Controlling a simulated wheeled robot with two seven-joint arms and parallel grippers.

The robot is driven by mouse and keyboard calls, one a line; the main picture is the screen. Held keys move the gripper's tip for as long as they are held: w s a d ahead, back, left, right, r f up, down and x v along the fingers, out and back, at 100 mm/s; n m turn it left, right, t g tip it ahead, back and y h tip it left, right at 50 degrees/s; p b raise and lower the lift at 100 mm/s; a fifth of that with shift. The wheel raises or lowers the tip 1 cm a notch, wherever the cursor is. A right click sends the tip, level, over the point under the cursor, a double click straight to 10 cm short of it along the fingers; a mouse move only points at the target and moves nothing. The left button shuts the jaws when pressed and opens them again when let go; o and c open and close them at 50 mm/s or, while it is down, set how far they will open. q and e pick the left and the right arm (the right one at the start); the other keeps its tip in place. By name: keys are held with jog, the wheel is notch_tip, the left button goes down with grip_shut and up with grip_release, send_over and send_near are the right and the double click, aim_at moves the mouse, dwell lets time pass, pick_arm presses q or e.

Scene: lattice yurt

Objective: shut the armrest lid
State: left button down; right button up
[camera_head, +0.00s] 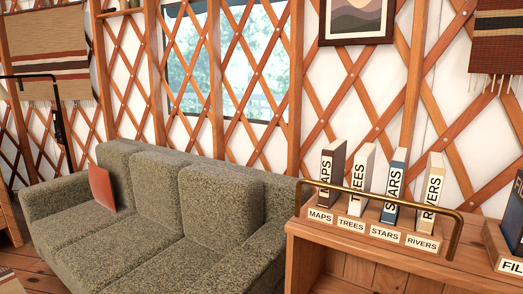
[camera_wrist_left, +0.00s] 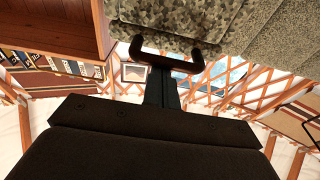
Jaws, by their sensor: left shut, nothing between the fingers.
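The grey-green sofa (camera_head: 150,215) stands along the wall in the head view. Its right armrest (camera_head: 262,255) is beside the wooden cabinet and partly cut off by the lower edge. I cannot make out a separate lid there. In the left wrist view, a mottled sofa part (camera_wrist_left: 185,18) fills the top middle, close beyond my left gripper (camera_wrist_left: 167,58). I cannot tell whether it is the armrest or its lid. My left gripper is dark, shut and empty. Whether it touches the fabric is unclear. Neither gripper shows in the head view.
The cabinet (camera_head: 400,270) carries a labelled book rack with a brass rail (camera_head: 380,194) and a dark box (camera_head: 505,262). A red cushion (camera_head: 102,188) rests at the sofa's left end. A black lamp (camera_head: 60,125) stands at far left.

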pick_arm(q)
jog(key=s+a+r+p, duration=0.2)
jog(key=s+a+p, duration=0.1)
jog(key=s+a, duration=0.2)
jog(key=shift+s+a+r+p, duration=0.2)
jog(key=shift+s+r+p, duration=0.1)
jog(key=shift+s, duration=0.9)
